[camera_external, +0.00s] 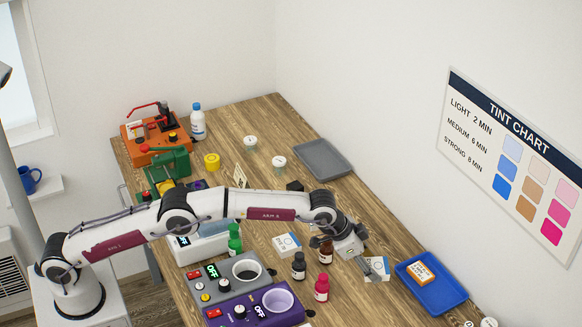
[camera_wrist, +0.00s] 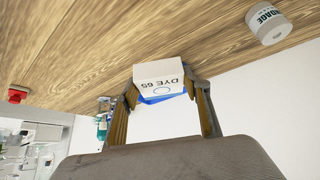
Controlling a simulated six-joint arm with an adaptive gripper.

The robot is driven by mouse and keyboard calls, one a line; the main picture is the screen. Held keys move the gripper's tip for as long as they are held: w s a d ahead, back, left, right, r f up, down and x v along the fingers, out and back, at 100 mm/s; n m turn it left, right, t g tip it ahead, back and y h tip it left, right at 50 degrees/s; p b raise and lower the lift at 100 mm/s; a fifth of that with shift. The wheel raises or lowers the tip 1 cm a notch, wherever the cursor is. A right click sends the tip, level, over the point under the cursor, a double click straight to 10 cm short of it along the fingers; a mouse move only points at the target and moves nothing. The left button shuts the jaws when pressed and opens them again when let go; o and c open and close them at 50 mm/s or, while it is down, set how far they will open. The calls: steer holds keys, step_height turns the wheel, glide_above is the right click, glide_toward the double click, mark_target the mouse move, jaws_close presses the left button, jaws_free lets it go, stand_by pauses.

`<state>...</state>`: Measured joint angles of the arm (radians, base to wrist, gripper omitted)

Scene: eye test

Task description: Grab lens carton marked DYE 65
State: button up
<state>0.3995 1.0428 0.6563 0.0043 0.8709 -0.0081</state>
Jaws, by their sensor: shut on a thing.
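The white lens carton marked DYE 65 (camera_wrist: 158,78) is between my gripper's fingertips (camera_wrist: 162,92) in the wrist view, its lettering upside down and a blue band along its lower part. My gripper is shut on it. In the external view my gripper (camera_external: 362,256) is over the right part of the table, and the carton (camera_external: 379,267) shows beside its fingers, partly hidden. I cannot tell whether the carton touches the table.
A blue tray (camera_external: 432,296) holding an orange-and-white carton (camera_external: 421,273) lies just right. Another white carton (camera_external: 287,245) and brown bottles (camera_external: 299,266) stand left, with a pink bottle (camera_external: 321,288). A grey tray (camera_external: 323,158) lies farther back. A white jar (camera_wrist: 268,22) shows in the wrist view.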

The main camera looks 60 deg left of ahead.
steer(key=shift+r, duration=1)
